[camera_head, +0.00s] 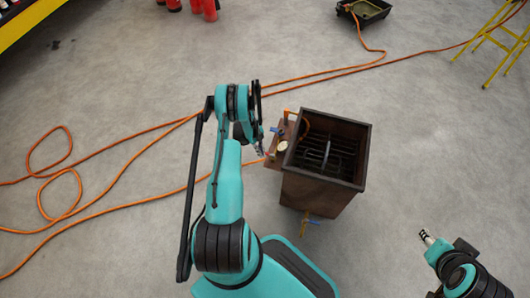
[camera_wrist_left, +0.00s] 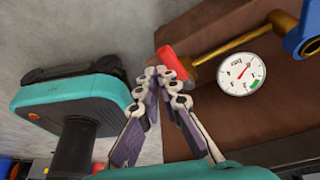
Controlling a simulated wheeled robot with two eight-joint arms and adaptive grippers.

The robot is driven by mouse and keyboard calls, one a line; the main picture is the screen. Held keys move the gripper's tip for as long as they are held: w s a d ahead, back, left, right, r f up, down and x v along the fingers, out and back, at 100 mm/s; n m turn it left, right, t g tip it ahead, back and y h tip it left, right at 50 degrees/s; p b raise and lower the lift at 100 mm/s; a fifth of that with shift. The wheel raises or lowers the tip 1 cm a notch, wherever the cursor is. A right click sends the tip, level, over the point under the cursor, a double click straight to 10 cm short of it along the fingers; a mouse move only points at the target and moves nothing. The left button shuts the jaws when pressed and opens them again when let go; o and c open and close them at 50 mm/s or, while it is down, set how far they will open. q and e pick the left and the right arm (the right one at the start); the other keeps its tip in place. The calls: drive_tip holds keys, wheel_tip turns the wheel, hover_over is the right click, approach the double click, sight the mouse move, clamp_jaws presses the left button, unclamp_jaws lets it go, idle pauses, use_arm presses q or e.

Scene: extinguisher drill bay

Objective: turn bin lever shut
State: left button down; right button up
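The dark brown bin (camera_head: 291,188) stands on the floor in the head view, its top open with a grate inside. A brown side panel on its left carries a round white gauge (camera_head: 282,147), also seen in the left wrist view (camera_wrist_left: 242,74). There, a brass rod (camera_wrist_left: 240,42) runs from a blue fitting (camera_wrist_left: 303,38) to a red end piece (camera_wrist_left: 175,61). My left gripper (camera_wrist_left: 159,73) has its fingertips together at the red piece's lower edge; I cannot tell if they touch. My right gripper (camera_head: 427,236) is right of the bin, apart from it.
An orange hose (camera_head: 130,130) loops across the floor on the left and behind the bin. A black tray (camera_head: 364,11) and a yellow stand (camera_head: 500,40) are at the back. Red extinguishers (camera_head: 209,9) stand at the top left.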

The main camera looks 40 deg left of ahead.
use_arm(q)
drive_tip(key=shift+w, duration=0.25)
